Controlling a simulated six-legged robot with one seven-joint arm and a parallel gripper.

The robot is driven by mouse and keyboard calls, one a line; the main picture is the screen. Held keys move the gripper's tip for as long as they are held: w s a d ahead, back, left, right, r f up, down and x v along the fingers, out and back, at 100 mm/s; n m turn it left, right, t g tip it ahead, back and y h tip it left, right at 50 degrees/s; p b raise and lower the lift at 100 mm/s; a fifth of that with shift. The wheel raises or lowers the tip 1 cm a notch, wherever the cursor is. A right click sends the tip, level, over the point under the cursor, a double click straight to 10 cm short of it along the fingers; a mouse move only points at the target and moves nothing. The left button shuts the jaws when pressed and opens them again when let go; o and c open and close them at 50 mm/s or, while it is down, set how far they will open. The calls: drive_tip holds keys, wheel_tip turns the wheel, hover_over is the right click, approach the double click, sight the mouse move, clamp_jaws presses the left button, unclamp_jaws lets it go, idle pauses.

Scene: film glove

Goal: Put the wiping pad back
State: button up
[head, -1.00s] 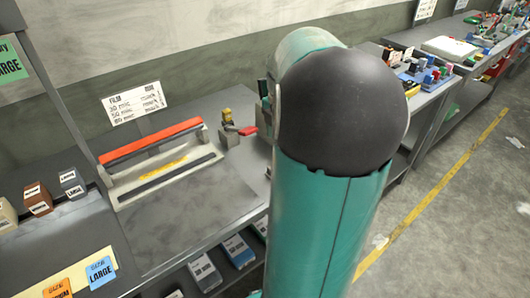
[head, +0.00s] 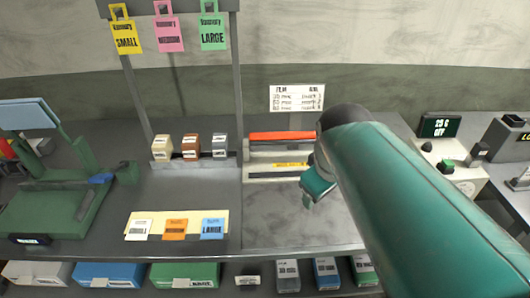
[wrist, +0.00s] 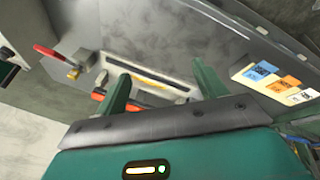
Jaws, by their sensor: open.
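I cannot pick out the wiping pad for certain in either view. My gripper (head: 313,197) is in front of the film sealer, at the sealer's right end in the head view. The sealer (head: 283,155) has a red-orange top bar, a yellow strip and a dark strip. In the wrist view my gripper (wrist: 160,88) is open, with two green fingers spread apart and nothing seen between them. The sealer (wrist: 150,82) shows beyond and between the fingers. My arm covers the bench right of the sealer in the head view.
A green machine (head: 60,200) with a small blue piece (head: 102,178) stands left. A control box (head: 440,128) stands right. A red-handled clamp (wrist: 58,58) shows in the wrist view.

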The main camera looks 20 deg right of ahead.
drive_tip(key=s+a+m+t+y, duration=0.1)
drive_tip(key=s+a+m, duration=0.3)
drive_tip(key=a, duration=0.3)
drive_tip(key=shift+a+f+t+y, duration=0.3)
drive_tip(key=shift+t+y, duration=0.1)
drive_tip(key=shift+s, duration=0.1)
idle(0.5)
